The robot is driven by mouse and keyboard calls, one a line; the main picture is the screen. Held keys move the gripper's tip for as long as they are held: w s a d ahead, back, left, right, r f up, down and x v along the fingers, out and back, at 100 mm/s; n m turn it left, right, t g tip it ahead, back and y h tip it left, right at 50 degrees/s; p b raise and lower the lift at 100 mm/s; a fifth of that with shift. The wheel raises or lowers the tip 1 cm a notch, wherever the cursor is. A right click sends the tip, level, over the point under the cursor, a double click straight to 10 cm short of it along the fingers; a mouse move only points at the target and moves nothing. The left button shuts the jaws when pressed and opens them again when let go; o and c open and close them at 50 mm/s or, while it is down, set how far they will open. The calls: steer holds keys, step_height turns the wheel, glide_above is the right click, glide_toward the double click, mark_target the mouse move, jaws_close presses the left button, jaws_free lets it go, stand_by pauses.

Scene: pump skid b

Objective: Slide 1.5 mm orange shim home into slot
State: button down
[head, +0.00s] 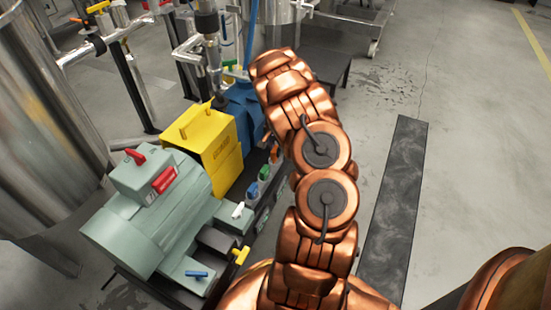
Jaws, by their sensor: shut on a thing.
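My copper arm (320,200) rises through the middle of the head view and bends over the right side of the pump skid. My gripper is hidden behind the arm's upper links, so neither its fingers nor anything in them shows. A small orange edge (267,135) shows left of the arm, beside the blue pump; I cannot tell whether it is the orange shim. The slot cannot be made out. The grey-green motor (150,225) stands at the left, with a white tab (238,210), a yellow tab (241,256) and a blue tab (197,274) near its feet.
A yellow guard (205,145) stands between the motor and the blue pump (240,105). A green tab (252,192) and a blue tab (264,172) stand along the skid edge. Steel tank (45,130) and pipes crowd the left. Floor right of the dark strip (395,210) is clear.

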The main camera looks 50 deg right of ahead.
steer(key=shift+r+p, duration=0.7)
steer(key=shift+r, duration=1.6)
steer(key=shift+f+b, duration=0.35)
steer(key=shift+f, duration=2.9)
steer(key=c, duration=1)
jaws_free()
steer(key=shift+r+p, duration=1.3)
steer(key=shift+r, duration=3.25)
